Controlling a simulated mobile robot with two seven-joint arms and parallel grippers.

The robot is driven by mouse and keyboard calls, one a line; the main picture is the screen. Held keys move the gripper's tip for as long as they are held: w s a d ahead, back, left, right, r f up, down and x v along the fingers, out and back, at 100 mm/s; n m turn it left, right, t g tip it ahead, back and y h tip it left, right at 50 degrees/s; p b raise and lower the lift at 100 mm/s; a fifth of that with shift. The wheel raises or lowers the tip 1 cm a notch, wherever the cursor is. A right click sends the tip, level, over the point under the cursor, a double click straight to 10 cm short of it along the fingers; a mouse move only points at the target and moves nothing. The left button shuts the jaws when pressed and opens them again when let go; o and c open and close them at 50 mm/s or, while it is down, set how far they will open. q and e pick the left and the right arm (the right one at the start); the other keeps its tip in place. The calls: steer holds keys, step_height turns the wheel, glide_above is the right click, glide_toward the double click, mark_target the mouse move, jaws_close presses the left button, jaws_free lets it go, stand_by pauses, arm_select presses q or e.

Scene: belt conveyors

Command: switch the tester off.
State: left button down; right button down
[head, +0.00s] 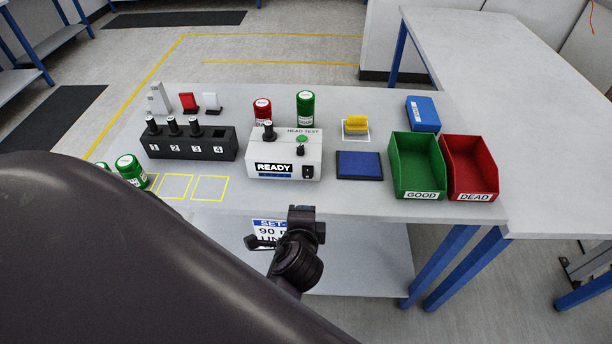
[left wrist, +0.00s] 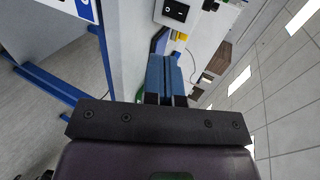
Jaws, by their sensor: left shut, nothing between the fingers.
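The tester (head: 286,156) is a white box labelled HEAD TEST on the table. Its display (head: 273,168) reads READY. A black rocker switch (head: 308,172) is at the right of its front face, and a green round part sits on top. In the left wrist view the rocker switch (left wrist: 176,11) shows at the top edge, beyond my fingertips and apart from them. My left gripper (left wrist: 168,62) is shut and empty, its blue fingers together. In the head view dark parts of my arm stand before the table's front edge, below the tester; the fingertips cannot be made out there.
A black numbered rack (head: 188,145) stands left of the tester. A blue pad (head: 359,165), a green GOOD bin (head: 417,160) and a red DEAD bin (head: 470,165) stand right. Red (head: 262,111) and green (head: 305,108) containers stand behind it. The tabletop before the tester is clear.

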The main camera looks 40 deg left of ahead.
steer(key=shift+s+d+f, duration=0.15)
steer(key=shift+s+d, duration=0.05)
arm_select(q)
steer(key=p, duration=0.1)
glide_toward(307, 172)
steer(key=w+a+f, duration=0.1)
steer(key=w+f, duration=0.2)
steer(key=w+a+f, duration=0.1)
steer(key=shift+w+a+f, duration=0.15)
steer(key=shift+a+f, duration=0.15)
steer(key=shift+f, duration=0.05)
steer(key=shift+w+a+f, duration=0.1)
steer(key=shift+w+a, duration=0.25)
steer(key=shift+w, duration=0.2)
arm_select(e)
steer(key=shift+s+r, duration=0.2)
steer(key=shift+r, duration=0.05)
steer(key=shift+f, duration=0.1)
arm_select(q)
steer(key=shift+w+a+f+t+b, duration=0.15)
steer(key=shift+t+b, duration=0.15)
steer(key=shift+b, duration=0.55)
steer(key=shift+r, duration=0.2)
steer(key=shift+r+p, duration=0.85)
steer(key=shift+p, duration=0.1)
arm_select(e)
steer(key=shift+w+r, duration=0.25)
steer(key=shift+r, duration=0.3)
